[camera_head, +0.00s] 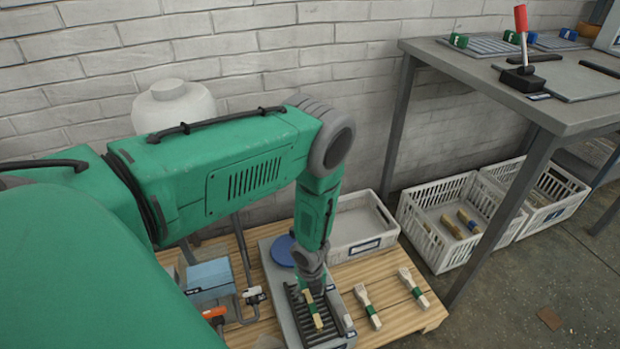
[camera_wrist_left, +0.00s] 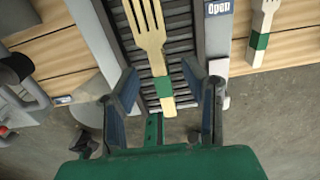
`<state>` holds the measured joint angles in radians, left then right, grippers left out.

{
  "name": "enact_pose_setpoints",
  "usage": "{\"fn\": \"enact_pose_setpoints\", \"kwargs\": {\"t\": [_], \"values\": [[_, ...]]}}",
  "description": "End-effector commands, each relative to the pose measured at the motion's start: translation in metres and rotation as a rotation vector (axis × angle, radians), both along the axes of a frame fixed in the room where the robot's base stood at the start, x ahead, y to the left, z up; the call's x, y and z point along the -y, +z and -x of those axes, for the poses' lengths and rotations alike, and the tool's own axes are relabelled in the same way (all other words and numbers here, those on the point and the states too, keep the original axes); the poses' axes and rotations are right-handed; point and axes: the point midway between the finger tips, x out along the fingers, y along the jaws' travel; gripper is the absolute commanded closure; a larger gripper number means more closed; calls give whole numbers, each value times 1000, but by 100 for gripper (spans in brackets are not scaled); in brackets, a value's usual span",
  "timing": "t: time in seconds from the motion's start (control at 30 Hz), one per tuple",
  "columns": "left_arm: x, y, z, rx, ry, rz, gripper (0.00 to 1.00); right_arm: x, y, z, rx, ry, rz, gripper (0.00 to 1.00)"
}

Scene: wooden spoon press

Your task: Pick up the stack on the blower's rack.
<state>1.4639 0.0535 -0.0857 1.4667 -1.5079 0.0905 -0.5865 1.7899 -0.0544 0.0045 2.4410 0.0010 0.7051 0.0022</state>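A wooden fork stack with a green band (camera_wrist_left: 163,86) lies on the dark slatted rack (camera_wrist_left: 181,42) in the left wrist view. In the head view the stack (camera_head: 314,312) shows on the rack (camera_head: 332,325), just below my left gripper (camera_head: 309,284). In the left wrist view my left gripper (camera_wrist_left: 165,108) is open, with one blue-padded finger on each side of the stack's lower end and gaps between. It holds nothing. How high the fingers are above the rack is hard to tell. My right gripper is not in view.
Two more green-banded wooden stacks (camera_head: 367,305) (camera_head: 413,287) lie on the pallet (camera_head: 433,318) right of the rack. A white bin (camera_head: 352,232) stands behind. A blue box (camera_head: 208,276) and an orange-handled part (camera_head: 215,313) are left. White crates (camera_head: 440,226) stand by a grey table (camera_head: 566,114).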

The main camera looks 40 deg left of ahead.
Motion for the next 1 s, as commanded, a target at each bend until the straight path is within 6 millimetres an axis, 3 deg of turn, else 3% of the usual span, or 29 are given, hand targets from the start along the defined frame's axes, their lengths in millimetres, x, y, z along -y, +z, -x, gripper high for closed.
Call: {"fn": "enact_pose_setpoints", "kwargs": {"t": [0.03, 0.2, 0.57, 0.7, 1.0], "values": [[-1, -13, 1, 0, 2, 1, 61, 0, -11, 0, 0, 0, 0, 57], [0, -35, 1, 0, 0, 1, 61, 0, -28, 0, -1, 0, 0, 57], [0, -39, 0, 0, 1, 1, 61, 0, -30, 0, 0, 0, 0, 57], [0, -39, 0, 0, 1, 1, 100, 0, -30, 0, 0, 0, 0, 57], [-1, -39, 0, 0, 1, 1, 100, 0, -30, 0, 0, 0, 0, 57]]}}
